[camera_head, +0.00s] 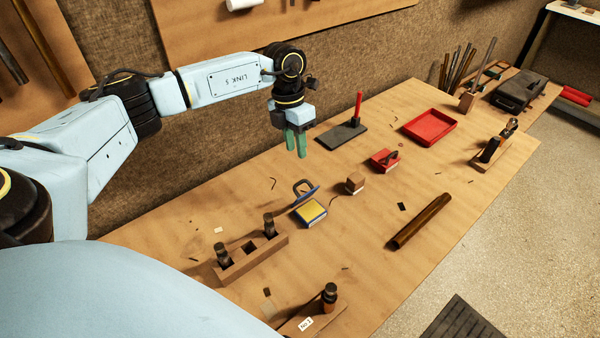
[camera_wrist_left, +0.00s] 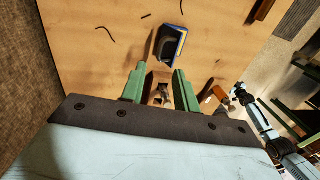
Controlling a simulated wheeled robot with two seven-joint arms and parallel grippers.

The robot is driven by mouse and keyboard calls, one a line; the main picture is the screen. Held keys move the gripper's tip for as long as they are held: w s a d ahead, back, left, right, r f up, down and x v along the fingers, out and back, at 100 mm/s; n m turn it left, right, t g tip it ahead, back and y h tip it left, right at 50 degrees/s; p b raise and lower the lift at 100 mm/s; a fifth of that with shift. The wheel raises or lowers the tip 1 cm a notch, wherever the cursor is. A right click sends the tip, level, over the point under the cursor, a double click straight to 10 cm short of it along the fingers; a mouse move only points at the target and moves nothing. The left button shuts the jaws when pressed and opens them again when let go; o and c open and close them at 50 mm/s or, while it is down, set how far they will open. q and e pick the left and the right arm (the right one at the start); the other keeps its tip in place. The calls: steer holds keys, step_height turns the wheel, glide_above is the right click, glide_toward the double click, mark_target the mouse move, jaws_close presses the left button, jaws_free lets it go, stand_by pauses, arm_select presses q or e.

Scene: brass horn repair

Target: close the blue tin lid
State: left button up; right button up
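The blue tin (camera_head: 311,213), with a yellow inside, sits on the workbench near the middle. Its blue-rimmed lid (camera_head: 306,193) stands up, tilted back from the far edge, so the tin is open. In the left wrist view the tin (camera_wrist_left: 182,38) lies above the fingertips, partly covered by its dark lid (camera_wrist_left: 167,46). My left gripper (camera_head: 296,150) points down with green fingers, above the bench and behind the tin, apart from it. The left wrist view shows those fingers (camera_wrist_left: 161,88) open with nothing held. My right gripper cannot be made out clearly.
A small wooden block (camera_head: 355,183) stands right of the tin. A wooden rack (camera_head: 250,258) with dark-topped tools is nearer. A dark plate (camera_head: 341,135) with a red upright, a red block (camera_head: 384,160) and a red tray (camera_head: 430,127) lie farther right. A brown rod (camera_head: 420,221) lies near the front edge.

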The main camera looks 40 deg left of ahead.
arm_select(q)
step_height(320, 180, down, 9)
steer(key=d, duration=0.1)
steer(key=shift+s+d, duration=0.2)
steer(key=shift+d, duration=0.1)
steer(key=shift+r, duration=0.1)
jaws_close()
